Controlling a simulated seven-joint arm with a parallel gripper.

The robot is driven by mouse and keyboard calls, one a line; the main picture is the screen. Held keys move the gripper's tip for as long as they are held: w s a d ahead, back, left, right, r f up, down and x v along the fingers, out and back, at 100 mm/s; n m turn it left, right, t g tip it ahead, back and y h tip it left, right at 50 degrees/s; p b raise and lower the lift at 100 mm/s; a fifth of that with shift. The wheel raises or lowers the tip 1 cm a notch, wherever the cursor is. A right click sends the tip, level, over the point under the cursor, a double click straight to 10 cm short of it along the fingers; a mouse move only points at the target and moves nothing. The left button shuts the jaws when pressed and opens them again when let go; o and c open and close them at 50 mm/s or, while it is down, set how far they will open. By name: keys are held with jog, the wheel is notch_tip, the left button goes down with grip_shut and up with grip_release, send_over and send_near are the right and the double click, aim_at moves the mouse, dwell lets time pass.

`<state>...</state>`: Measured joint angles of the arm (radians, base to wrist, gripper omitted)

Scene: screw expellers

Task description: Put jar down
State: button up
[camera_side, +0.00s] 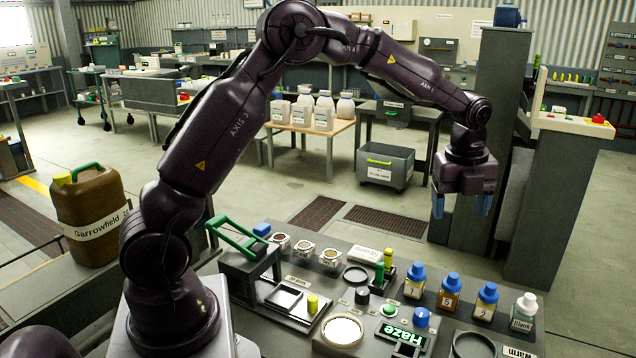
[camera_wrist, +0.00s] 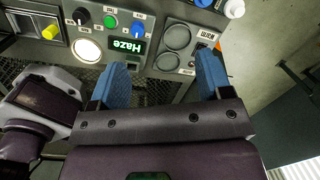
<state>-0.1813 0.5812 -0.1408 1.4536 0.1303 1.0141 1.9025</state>
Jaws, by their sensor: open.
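Several small jars stand in a row on the right part of the bench. Jar "1" (camera_side: 414,281), jar "6" (camera_side: 449,292) and jar "2" (camera_side: 485,302) have blue caps. The "Blank" jar (camera_side: 524,312) has a white cap. My gripper (camera_side: 462,208) is raised above and behind this row, with its blue fingers apart and nothing between them. In the wrist view my gripper (camera_wrist: 160,75) also shows its blue fingers wide apart and empty. At the top of the wrist view a blue cap (camera_wrist: 203,3) and a white cap (camera_wrist: 234,8) show at the edge.
The bench panel holds a lit "Haze" display (camera_side: 402,337), a bright round plate (camera_side: 343,330), an empty dark ring (camera_side: 474,345) and a blue knob (camera_side: 421,316). A green-handled press (camera_side: 236,235) and a brown jug (camera_side: 92,215) stand left. A grey post (camera_side: 490,130) rises close behind my gripper.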

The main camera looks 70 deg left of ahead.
jog(key=s+d+r+n+t, duration=0.2)
jog(key=s+r+n, duration=0.45)
jog(key=s, duration=0.35)
jog(key=s+d+r+n+t, duration=0.1)
jog(key=s+d+r+n, duration=0.1)
jog(key=s+r+n, duration=0.55)
jog(key=s+f+n+t, duration=0.1)
jog(key=s+f+n, duration=0.2)
jog(key=s+n, duration=0.4)
jog(key=s, duration=0.4)
jog(key=shift+d+f+n, duration=0.3)
jog(key=shift+f+n, duration=0.1)
jog(key=shift+s, duration=0.1)
